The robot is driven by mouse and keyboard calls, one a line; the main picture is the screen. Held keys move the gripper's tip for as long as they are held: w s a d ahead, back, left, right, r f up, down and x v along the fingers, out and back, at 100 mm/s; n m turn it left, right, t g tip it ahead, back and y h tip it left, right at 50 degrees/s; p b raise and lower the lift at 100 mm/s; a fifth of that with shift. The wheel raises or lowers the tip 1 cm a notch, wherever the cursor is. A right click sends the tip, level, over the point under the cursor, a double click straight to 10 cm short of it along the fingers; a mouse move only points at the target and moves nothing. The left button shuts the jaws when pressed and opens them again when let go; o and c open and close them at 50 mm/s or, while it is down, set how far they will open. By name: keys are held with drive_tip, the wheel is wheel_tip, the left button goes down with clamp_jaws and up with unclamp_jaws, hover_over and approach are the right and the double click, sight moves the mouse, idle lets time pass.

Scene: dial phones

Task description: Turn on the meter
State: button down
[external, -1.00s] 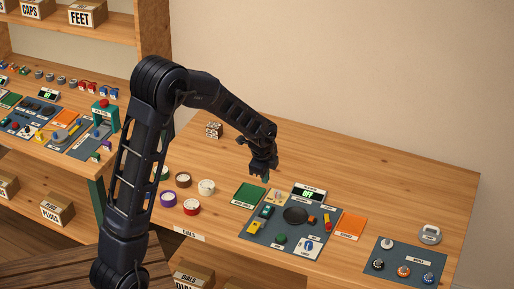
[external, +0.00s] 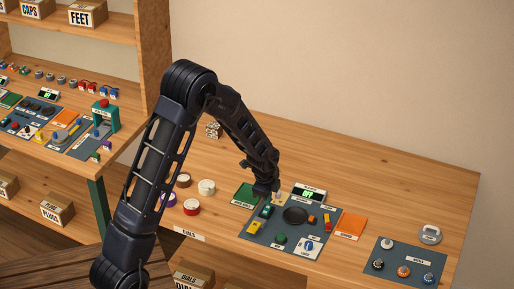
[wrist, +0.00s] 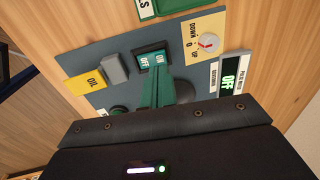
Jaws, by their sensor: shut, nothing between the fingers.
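The meter (external: 309,193) is a small box with a lit green screen at the back of the dark panel (external: 255,240). In the wrist view the meter (wrist: 233,85) seems to read OFF. A green rocker switch (wrist: 151,60) marked ON and OFF sits on the panel; it also shows in the external view (external: 266,212). My gripper (external: 265,194) is low over the panel's back left. In the wrist view its shut green fingers (wrist: 157,78) are empty, with tips at the OFF side of the rocker; whether they touch it I cannot tell.
A yellow plate (wrist: 192,28) with a red-and-white knob lies beside the switch. A yellow OIL block (wrist: 84,82) and grey block (wrist: 116,69) are on its other side. A black disc (external: 295,215) and orange plate (external: 350,226) lie to the right.

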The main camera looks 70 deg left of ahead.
sight(266, 212)
drive_tip(key=shift+w+a+f, duration=0.1)
drive_tip(key=shift+f, duration=0.55)
drive_tip(key=shift+w+a+f, duration=0.1)
drive_tip(key=shift+f, duration=0.55)
drive_tip(key=shift+a+f, duration=0.1)
drive_tip(key=shift+f, duration=0.15)
drive_tip(key=shift+s, duration=0.1)
drive_tip(key=shift+s+d+g+h, duration=0.3)
drive_tip(key=shift+s+d, duration=0.25)
drive_tip(key=shift+d, duration=0.15)
wheel_tip(266, 212, up, 14)
drive_tip(key=s+d, duration=0.1)
drive_tip(key=shift+d, duration=0.15)
drive_tip(key=shift+s, duration=0.1)
